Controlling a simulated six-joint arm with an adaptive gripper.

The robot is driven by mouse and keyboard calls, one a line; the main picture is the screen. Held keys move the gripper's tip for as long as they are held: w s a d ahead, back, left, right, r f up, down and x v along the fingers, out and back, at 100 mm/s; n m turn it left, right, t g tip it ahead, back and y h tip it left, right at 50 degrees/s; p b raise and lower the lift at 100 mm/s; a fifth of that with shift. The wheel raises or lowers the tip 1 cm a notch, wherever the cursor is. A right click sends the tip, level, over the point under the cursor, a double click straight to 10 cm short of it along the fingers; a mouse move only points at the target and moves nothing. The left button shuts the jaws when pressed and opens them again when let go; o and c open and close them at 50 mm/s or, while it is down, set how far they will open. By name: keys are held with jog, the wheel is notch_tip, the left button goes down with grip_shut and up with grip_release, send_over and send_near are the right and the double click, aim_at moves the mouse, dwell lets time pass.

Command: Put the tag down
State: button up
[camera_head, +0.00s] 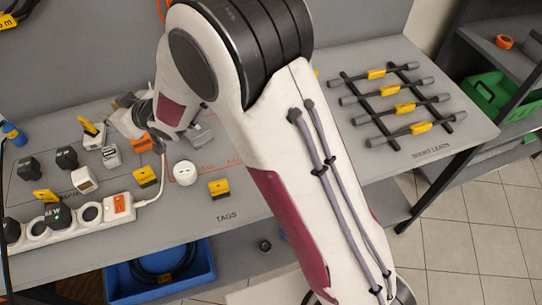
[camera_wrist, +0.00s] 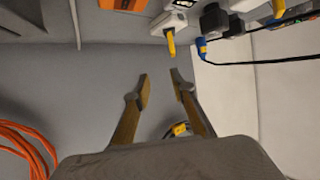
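Yellow tags lie on the grey table in the head view: one (camera_head: 219,188) near the printed word TAGS, one (camera_head: 146,177) to its left, and one (camera_head: 45,196) beside the power strip. Another yellow piece (camera_head: 88,126) leans at the left among the adapters. In the wrist view my gripper (camera_wrist: 162,88) has its two fingers apart with nothing visible between the tips. A yellow piece with a dark loop (camera_wrist: 180,128) shows beyond the fingers, near the right one, apart from the tips. A yellow tag (camera_wrist: 171,43) hangs by a white plug. My arm hides the gripper's fingertips in the head view.
A white power strip (camera_head: 82,218) with plugs lies at the front left. A rack of short leads (camera_head: 385,138) with yellow tags stands at the right. A blue tray (camera_head: 202,270) with a black cable is below the table. Orange cable (camera_wrist: 28,142) shows in the wrist view.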

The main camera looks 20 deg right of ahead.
jog(key=s+d+r+m+h, duration=0.2)
jog(key=s+d+r, duration=0.15)
jog(key=d, duration=0.45)
jog(key=s+d+r+m+h, duration=0.1)
jog(key=s+d+r+h, duration=0.25)
jog(key=d, duration=0.45)
jog(key=s+d+r+m+h, duration=0.1)
jog(key=s+d+r+m, duration=0.2)
jog(key=d, duration=0.6)
jog(key=s+d+m+g+h, duration=0.1)
jog(key=s+d, duration=0.4)
jog(key=s, duration=0.8)
jog(key=s+d+m+g+h, duration=0.1)
jog(key=s+d+g, duration=0.2)
jog(key=s, duration=1)
jog(key=shift+d, duration=1.15)
